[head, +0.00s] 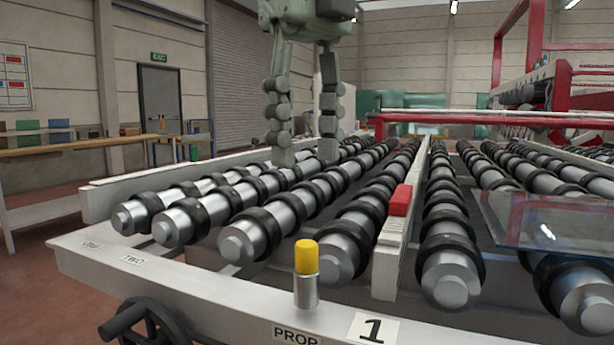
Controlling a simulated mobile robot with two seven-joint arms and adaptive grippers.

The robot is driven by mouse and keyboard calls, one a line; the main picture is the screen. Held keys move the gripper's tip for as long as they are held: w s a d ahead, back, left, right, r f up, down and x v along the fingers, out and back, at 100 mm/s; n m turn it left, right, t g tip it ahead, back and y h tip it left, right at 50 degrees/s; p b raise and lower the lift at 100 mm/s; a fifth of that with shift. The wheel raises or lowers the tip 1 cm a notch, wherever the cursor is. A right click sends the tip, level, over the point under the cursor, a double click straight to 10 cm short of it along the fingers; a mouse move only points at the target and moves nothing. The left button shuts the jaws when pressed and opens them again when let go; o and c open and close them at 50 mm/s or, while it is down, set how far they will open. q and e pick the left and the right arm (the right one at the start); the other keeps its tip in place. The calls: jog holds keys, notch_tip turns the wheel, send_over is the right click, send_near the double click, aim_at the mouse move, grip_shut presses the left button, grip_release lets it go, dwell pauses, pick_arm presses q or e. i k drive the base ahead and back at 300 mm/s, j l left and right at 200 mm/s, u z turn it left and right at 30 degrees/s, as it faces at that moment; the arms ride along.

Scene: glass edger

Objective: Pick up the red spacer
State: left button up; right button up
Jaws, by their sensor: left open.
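The red spacer (400,200) is a small red block. It sits on top of the pale narrow rail (388,262) that runs between two rows of rollers. My left gripper (306,160) hangs down from the top of the view, its two fingers apart and nothing between them. It is above the rollers, left of the red spacer and apart from it. My right gripper is not in view.
Rows of rollers with black rings (340,240) fill the conveyor on both sides of the rail. A yellow-capped metal post (306,272) stands on the front frame. A glass sheet (555,228) lies at the right. A red crossbar (480,119) spans behind.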

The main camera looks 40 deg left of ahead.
aim_at(399, 205)
jog(key=k, duration=1.5)
